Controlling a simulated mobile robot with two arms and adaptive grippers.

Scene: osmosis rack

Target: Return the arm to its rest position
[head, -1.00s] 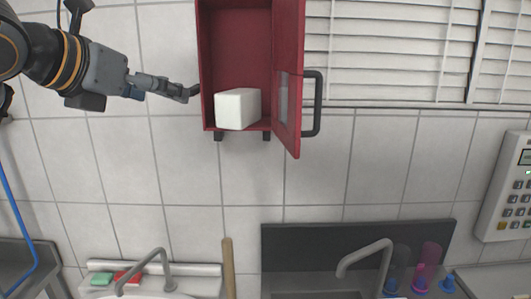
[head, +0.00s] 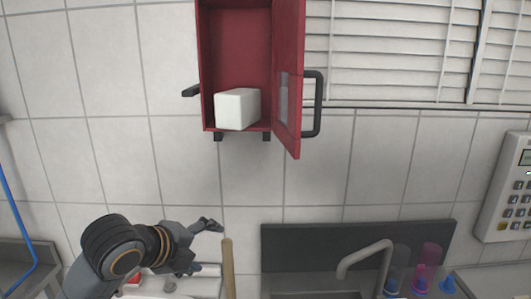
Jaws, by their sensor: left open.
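My left arm comes in at the bottom left. My left gripper (head: 212,226) is in front of the tiled wall, above the sink area, beside the top of a wooden handle. It is open with nothing between its fingers. The red cabinet (head: 222,50) hangs on the wall above it, its door (head: 289,70) swung open to the right. A white box (head: 237,109) stands inside on the cabinet floor. My right gripper does not show.
A wooden handle (head: 228,268) stands just right of the gripper. A faucet (head: 365,257) and clear cylinders, one pink (head: 430,257), are at the lower right. A keypad device (head: 508,195) is at the right edge. The wall between cabinet and sink is clear.

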